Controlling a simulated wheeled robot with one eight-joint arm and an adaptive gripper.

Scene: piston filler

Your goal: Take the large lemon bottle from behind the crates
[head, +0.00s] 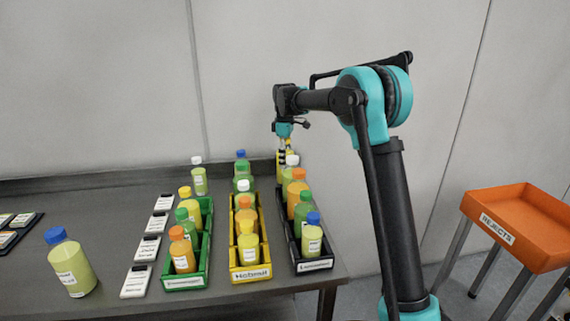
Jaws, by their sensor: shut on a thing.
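My gripper (283,155) is at the back right of the table, at the far end of the black crate (315,265). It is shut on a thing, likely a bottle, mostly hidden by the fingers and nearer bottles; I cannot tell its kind. Behind the green crate (186,282) stands a pale yellow-green bottle with a white cap (199,182). A blue-capped bottle (240,156) stands at the back of the yellow crate (250,273), its body mostly hidden. A large pale yellow-green bottle with a blue cap (73,268) stands at the front left.
The three crates hold several green, orange and yellow bottles in rows. Several white-labelled devices (147,249) lie left of the green crate. A dark tray (14,229) is at the far left. An orange reject tray (520,220) stands right of my arm. The table's back left is clear.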

